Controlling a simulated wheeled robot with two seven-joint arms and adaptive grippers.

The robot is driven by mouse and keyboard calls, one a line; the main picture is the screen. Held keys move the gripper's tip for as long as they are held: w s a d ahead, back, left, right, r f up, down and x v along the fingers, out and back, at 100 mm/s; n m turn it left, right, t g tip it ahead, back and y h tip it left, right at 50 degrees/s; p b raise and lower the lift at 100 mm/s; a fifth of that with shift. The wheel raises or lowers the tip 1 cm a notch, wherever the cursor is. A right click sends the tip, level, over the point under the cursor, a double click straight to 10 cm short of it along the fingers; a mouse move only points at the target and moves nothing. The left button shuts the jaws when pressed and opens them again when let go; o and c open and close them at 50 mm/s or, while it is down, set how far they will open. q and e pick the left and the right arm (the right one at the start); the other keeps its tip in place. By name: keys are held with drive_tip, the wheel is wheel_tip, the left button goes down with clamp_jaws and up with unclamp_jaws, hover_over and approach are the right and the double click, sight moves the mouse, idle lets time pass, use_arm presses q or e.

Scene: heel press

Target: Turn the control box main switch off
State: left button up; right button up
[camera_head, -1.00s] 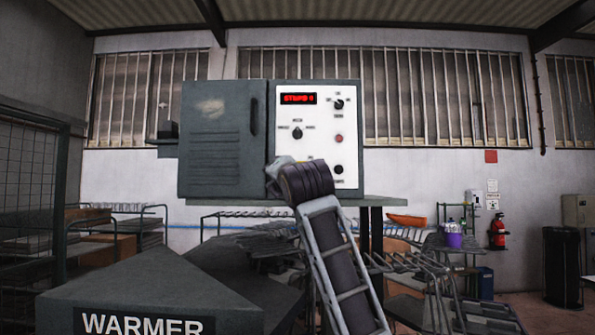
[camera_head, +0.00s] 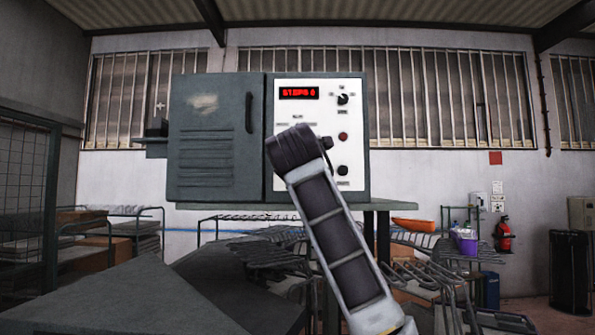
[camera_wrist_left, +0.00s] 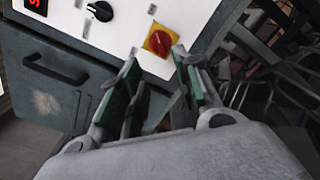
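The control box (camera_head: 215,140) is a grey cabinet with a white panel on its right, carrying a red lit display (camera_head: 299,93) and black knobs. The main switch (camera_wrist_left: 159,40), a red rotary handle on a yellow square plate, shows in the left wrist view; in the head view it is hidden, apparently behind my arm. My left gripper (camera_wrist_left: 155,62) is open, its two green-padded fingers pointing at the panel. The switch appears just beyond and between the fingertips; I cannot tell whether they touch it. In the head view my arm hides the gripper. My right gripper is not in view.
A dark knob (camera_wrist_left: 100,11) sits close to the switch on the panel. The box stands on a table (camera_head: 385,204). A grey slanted block (camera_head: 130,300) fills the lower left. Metal racks (camera_head: 440,280) stand below right, with an orange tray (camera_head: 413,224) behind.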

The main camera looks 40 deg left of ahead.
use_arm(q)
drive_tip(key=p+x, duration=0.5)
drive_tip(key=x, duration=0.9)
idle(0.4)
drive_tip(key=c, duration=0.6)
drive_tip(key=shift+f, duration=0.1)
clamp_jaws()
